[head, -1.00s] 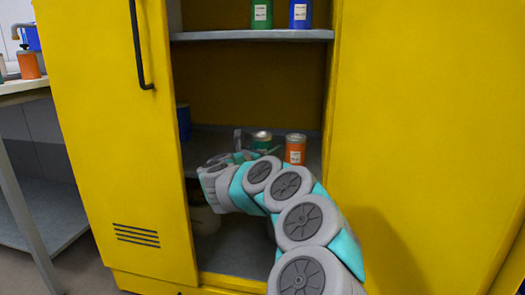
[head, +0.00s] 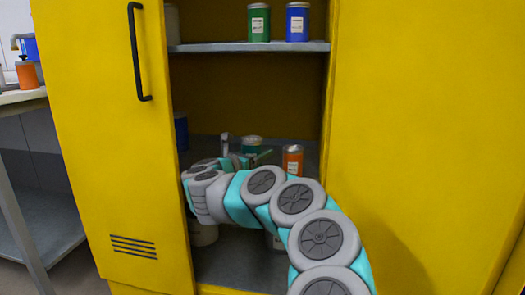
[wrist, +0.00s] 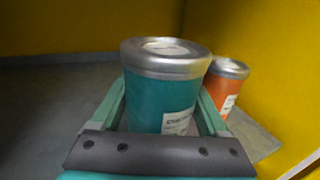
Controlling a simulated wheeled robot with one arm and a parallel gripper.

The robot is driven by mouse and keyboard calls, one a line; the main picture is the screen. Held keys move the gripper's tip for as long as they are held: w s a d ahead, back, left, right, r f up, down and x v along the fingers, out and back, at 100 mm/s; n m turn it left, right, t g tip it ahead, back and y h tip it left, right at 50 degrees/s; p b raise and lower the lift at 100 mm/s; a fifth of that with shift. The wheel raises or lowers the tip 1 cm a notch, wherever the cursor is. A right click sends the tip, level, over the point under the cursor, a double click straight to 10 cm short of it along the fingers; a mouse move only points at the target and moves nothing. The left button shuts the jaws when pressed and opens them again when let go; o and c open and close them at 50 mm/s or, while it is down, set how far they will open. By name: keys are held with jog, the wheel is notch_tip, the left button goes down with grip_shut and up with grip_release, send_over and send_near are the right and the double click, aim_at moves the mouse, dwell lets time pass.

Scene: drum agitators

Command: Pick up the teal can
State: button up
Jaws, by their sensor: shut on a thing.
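The teal can (wrist: 155,98) with a silver lid stands upright between the two fingers of my gripper (wrist: 163,108) in the wrist view. The fingers are shut on its sides, and its label faces lower right. In the head view the teal can (head: 252,143) shows only its top part above my gripper (head: 244,154), inside the yellow cabinet. My arm hides its lower part. It appears raised slightly above the lower shelf, but its base is hidden.
An orange can (head: 292,160) stands close to the right of the teal can. The upper shelf (head: 240,47) holds a green can (head: 258,23) and a blue can (head: 297,22). A dark blue can (head: 181,131) stands at the left. The open cabinet door (head: 105,140) bounds the left.

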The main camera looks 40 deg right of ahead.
jog(key=v, duration=1.3)
jog(key=shift+s+a, duration=0.2)
jog(key=shift+a, duration=0.1)
